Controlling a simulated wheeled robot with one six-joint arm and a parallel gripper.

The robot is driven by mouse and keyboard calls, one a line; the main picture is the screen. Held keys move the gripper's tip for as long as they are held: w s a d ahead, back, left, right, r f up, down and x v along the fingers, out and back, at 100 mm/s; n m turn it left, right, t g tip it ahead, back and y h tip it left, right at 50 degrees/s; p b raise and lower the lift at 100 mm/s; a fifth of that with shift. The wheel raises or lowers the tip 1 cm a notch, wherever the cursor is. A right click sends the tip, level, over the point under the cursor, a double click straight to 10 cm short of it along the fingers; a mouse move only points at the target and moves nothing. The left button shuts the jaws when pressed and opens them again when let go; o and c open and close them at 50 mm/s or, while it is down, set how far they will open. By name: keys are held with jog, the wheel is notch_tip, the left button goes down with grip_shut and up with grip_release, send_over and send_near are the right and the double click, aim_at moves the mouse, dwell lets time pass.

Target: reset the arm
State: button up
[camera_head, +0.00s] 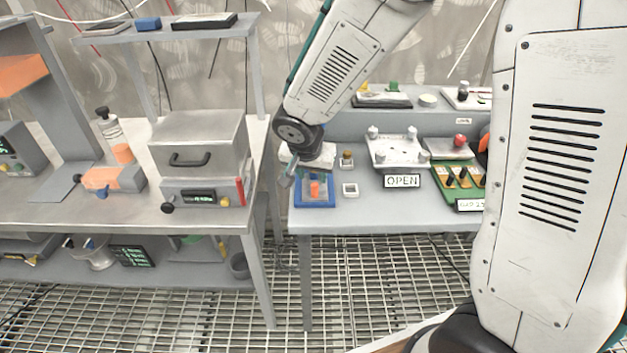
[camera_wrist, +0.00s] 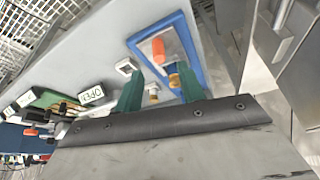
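My arm reaches down from the top of the head view over the left end of the right bench. My gripper (camera_head: 288,180) hangs above the bench's left edge, beside a blue tray (camera_head: 315,203) with an orange piece (camera_head: 315,189) in it. In the wrist view the two green fingers of my gripper (camera_wrist: 158,90) stand apart. The blue tray (camera_wrist: 198,52) and orange piece (camera_wrist: 158,48) lie beyond them. Small yellowish items show between the fingers, and I see none clearly gripped.
A small white square dish (camera_head: 350,190) stands right of the blue tray. A white fixture with an "OPEN" sign (camera_head: 402,181) and a green board (camera_head: 452,191) are farther right. The left bench carries a grey metal box (camera_head: 198,143). A gap separates the benches.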

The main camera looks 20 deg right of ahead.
jog(key=shift+s+a+r, duration=0.1)
jog(key=shift+s+r, duration=0.1)
jog(key=shift+r, duration=0.25)
jog(key=s+d+r+n+y, duration=0.1)
jog(key=s+d+r+n, duration=0.1)
jog(key=s+r, duration=0.3)
jog(key=s+d+r+n+g, duration=0.1)
jog(key=s+r, duration=0.4)
jog(key=s, duration=0.8)
jog(key=s+d+r+n+g+y, duration=0.1)
jog(key=s+d+r+n, duration=0.2)
jog(key=s, duration=0.6)
notch_tip(320, 180, up, 3)
jog(key=shift+s+d+r+n+y, duration=0.1)
jog(key=shift+s+d+n+y, duration=0.2)
jog(key=shift+d, duration=0.65)
